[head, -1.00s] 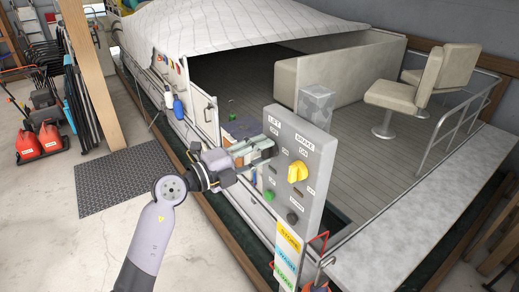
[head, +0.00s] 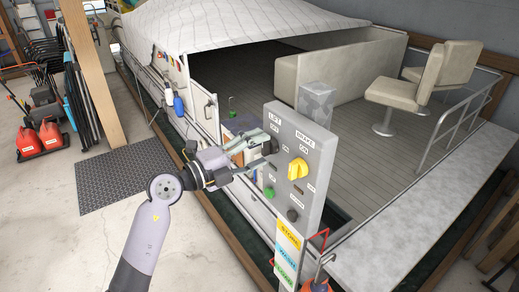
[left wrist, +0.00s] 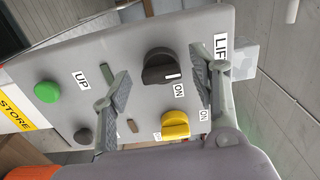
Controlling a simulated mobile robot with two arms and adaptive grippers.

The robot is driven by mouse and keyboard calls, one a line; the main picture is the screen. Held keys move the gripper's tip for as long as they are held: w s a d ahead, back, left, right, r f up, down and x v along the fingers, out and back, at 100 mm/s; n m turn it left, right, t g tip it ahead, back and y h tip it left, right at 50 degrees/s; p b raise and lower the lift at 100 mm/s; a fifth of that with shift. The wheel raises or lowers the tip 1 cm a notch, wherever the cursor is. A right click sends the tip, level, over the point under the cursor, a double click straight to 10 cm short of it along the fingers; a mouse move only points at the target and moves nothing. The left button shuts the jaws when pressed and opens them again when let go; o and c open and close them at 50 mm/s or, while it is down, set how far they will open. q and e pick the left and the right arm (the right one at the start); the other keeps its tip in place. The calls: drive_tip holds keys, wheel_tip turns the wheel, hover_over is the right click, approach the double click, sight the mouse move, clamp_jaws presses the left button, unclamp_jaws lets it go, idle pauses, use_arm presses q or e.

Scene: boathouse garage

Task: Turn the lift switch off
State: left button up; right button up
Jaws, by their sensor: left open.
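The grey control panel (head: 309,190) stands in front of the boat. Its lift switch is a round black knob under the LIFT label, clear in the left wrist view (left wrist: 158,66). Its white mark points toward the ON label (left wrist: 179,90). My left gripper (head: 268,145) is open at the panel's left side, partly covering the knob in the head view. In the left wrist view its fingers (left wrist: 160,72) lie on either side of the knob, with gaps showing. I cannot tell how far they are from the panel face. My right gripper is out of view.
The yellow brake knob (head: 297,169) sits beside the lift switch. A green button (left wrist: 47,91) and a dark button (left wrist: 83,136) are lower on the panel. Coloured labels (head: 288,238) hang below.

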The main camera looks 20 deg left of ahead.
use_arm(q)
drive_tip(key=v, duration=1.1)
